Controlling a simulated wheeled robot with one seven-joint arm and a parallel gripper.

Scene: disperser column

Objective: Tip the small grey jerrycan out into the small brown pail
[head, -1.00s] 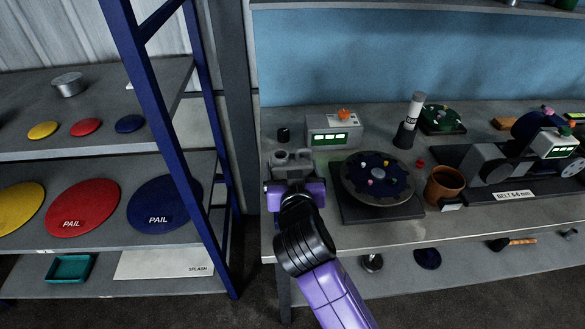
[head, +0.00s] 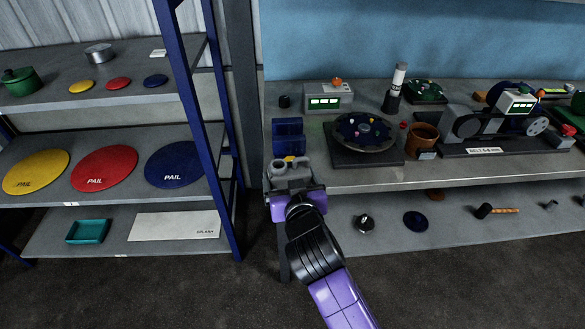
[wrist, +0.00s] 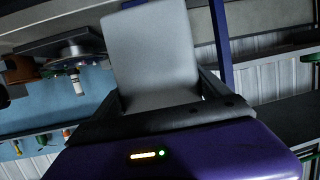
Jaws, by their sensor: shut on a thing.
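My gripper (head: 293,186) is shut on the small grey jerrycan (head: 306,170), at the left front corner of the bench. In the wrist view the jerrycan is a plain grey block (wrist: 150,55) between the dark jaws (wrist: 158,113). The small brown pail (head: 424,139) stands upright on the bench, well to the right of my gripper, beyond the round dark disc. Its inside cannot be seen clearly.
A blue box-like thing (head: 289,132) stands just behind the jerrycan. The dark disc with coloured pegs (head: 365,133) lies between my gripper and the pail. A belt machine (head: 480,148) stands right of the pail. A blue shelf post (head: 222,150) is at left.

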